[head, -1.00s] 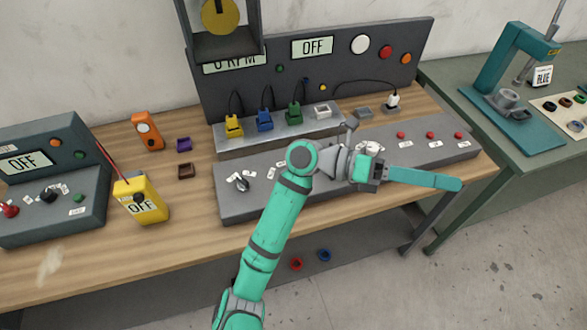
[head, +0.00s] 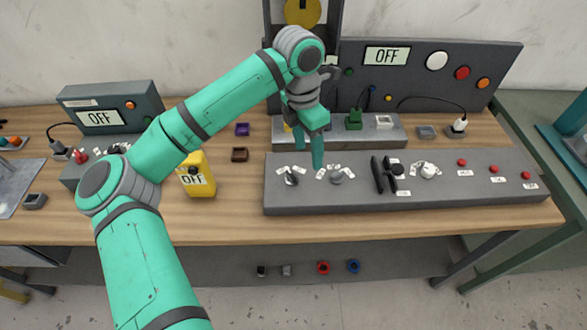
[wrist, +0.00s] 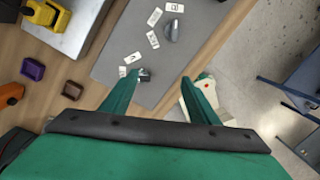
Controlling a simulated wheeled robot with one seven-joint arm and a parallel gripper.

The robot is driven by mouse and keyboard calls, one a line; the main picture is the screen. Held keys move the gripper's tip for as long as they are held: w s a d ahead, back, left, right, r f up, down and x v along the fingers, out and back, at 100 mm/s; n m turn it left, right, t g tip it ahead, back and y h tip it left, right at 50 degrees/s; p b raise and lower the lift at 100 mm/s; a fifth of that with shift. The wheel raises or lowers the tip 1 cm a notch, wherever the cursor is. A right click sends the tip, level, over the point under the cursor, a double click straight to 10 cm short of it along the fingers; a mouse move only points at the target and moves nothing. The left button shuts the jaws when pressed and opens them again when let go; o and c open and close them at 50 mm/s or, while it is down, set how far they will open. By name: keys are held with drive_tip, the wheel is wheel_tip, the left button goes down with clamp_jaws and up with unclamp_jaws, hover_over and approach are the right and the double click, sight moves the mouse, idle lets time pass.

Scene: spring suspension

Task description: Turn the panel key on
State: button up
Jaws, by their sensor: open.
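The grey control panel (head: 450,195) lies on the bench. At its left end is a small dark and silver switch (head: 291,178) that looks like the key, with small white labels around it. A grey knob (head: 337,177) is just to its right. My gripper (head: 310,158) points down over this left part, open and empty. In the wrist view my gripper (wrist: 160,82) has its fingers spread, and the key-like switch (wrist: 145,75) shows close to the left fingertip, partly covered. The grey knob (wrist: 172,32) is farther up. Whether a finger touches the switch cannot be told.
A black handle (head: 378,175), a white knob (head: 428,170) and red buttons (head: 494,166) are farther right on the panel. A connector shelf (head: 385,133) stands behind it. A yellow meter (head: 196,176) stands left of the panel, with bare bench between.

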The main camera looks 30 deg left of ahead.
sight(292, 173)
drive_tip(key=s+a+y, duration=0.1)
drive_tip(key=a, duration=0.3)
wheel_tip(292, 173, down, 10)
drive_tip(key=shift+r, duration=0.1)
idle(0.4)
drive_tip(key=c, duration=1.1)
